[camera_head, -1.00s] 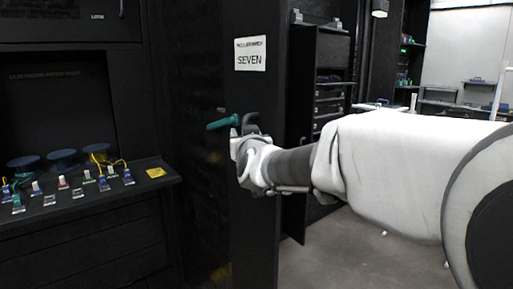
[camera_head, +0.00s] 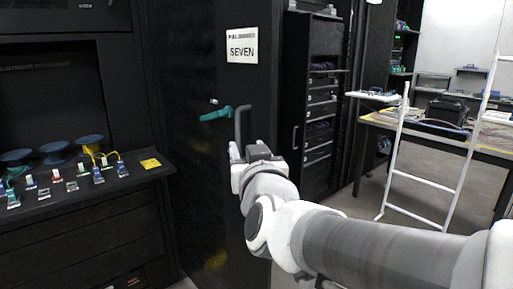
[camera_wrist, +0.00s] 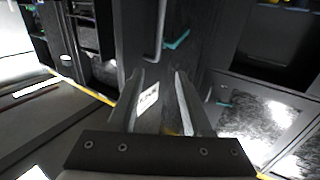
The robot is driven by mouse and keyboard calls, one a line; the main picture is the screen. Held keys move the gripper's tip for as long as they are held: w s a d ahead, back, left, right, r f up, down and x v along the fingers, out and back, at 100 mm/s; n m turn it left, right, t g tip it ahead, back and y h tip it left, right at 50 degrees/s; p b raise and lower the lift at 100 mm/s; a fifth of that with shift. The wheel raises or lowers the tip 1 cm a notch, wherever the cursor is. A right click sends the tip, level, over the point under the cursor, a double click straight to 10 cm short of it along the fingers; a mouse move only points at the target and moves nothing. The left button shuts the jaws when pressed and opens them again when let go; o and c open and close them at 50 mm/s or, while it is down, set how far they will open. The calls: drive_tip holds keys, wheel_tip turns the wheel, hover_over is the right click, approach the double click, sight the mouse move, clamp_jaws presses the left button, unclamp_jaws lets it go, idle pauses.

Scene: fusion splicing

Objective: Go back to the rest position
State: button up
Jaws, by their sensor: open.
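My gripper (camera_head: 236,152) is in front of the black cabinet door (camera_head: 205,150) with the "SEVEN" label, just below and left of the dark door handle (camera_head: 243,122). In the wrist view, the two fingers of my gripper (camera_wrist: 160,95) stand apart with nothing held between them. A teal lever (camera_head: 216,113) sticks out to the left of the handle. In the wrist view the teal lever (camera_wrist: 178,40) and the handle (camera_wrist: 157,32) lie beyond the fingertips. My gripper appears clear of both.
A shelf (camera_head: 110,186) with several connectors and blue spools (camera_head: 54,152) is at left. A black equipment rack (camera_head: 318,100) stands right of the door. A white ladder (camera_head: 428,185) and a wooden-edged table (camera_head: 455,138) are at right, with open floor near the ladder.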

idle(0.3)
drive_tip(key=s+d+f+m+g+h, duration=0.1)
drive_tip(key=s+d+f+g+h, duration=0.1)
drive_tip(key=s+d+f+g, duration=0.55)
drive_tip(key=s+d+f+m+g+h, duration=0.1)
drive_tip(key=s+d+f+g, duration=0.4)
drive_tip(key=s+d+f, duration=0.6)
wheel_tip(320, 180, up, 21)
drive_tip(key=s+a+p, duration=0.1)
drive_tip(key=a+p, duration=0.1)
drive_tip(key=p, duration=1.6)
drive_tip(key=shift+s+a+f+p, duration=0.15)
drive_tip(key=shift+s+a+p, duration=0.15)
drive_tip(key=shift+p, duration=0.1)
drive_tip(key=shift+a+t, duration=0.2)
drive_tip(key=shift+t, duration=0.05)
